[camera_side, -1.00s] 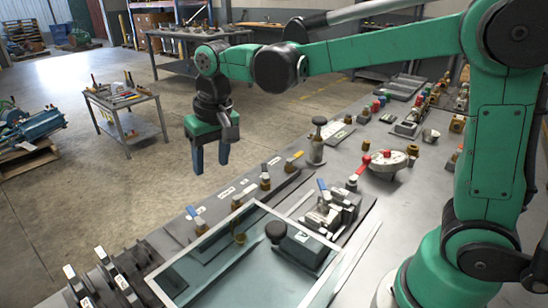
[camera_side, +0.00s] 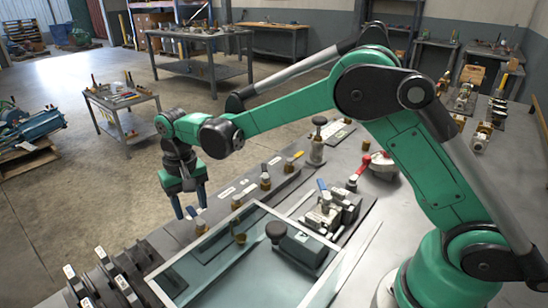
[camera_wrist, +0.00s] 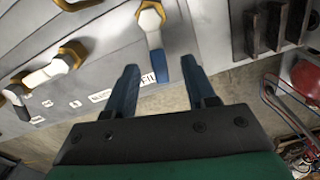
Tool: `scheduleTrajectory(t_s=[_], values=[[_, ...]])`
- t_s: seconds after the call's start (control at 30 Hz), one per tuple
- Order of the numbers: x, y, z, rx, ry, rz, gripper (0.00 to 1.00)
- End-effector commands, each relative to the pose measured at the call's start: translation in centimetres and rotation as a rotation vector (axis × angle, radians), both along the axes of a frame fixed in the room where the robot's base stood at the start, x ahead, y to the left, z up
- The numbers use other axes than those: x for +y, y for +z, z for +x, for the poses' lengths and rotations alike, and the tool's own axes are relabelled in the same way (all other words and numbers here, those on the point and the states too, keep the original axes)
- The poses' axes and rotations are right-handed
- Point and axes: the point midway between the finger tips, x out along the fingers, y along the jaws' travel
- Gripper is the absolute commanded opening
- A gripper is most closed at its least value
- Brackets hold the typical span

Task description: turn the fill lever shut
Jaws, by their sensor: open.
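The fill lever (camera_wrist: 161,66) has a blue-tipped handle on a pale stem with a brass nut, beside a partly covered label ending in "FILL" (camera_wrist: 147,79). In the side view the lever (camera_side: 192,212) is small, at the bench's near-left edge. My gripper (camera_side: 190,203) points down just behind it, open and empty. In the wrist view my gripper's two blue fingers (camera_wrist: 160,70) stand either side of the blue handle. They look apart from it; I cannot tell whether the tips are level with it.
More brass valves (camera_wrist: 50,73) stand along the same strip to one side. A clear-walled box (camera_side: 180,268) holds a block with a black knob (camera_side: 275,230). Dark upright blocks (camera_wrist: 275,25) stand on the lever's other side.

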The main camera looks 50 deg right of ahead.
Motion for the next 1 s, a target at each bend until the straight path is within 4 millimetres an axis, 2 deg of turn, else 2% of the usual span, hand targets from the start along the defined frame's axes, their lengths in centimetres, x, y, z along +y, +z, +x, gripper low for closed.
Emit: scheduleTrajectory(t_s=[0.13,0.17,0.3,0.33,0.73,1.0], values=[[-0.01,0.02,0.01,0.0,0.0,0.0,0.49],[-0.01,0.02,0.01,0.0,0.0,0.0,0.44],[-0.01,0.04,0.0,0.0,0.0,0.0,0.04],[-0.01,0.04,0.0,0.0,0.0,0.0,0.0],[-0.16,0.07,-0.03,0.0,-0.035,0.0,0.0],[-0.75,0.09,-0.25,0.0,-0.192,0.0,0.0]])
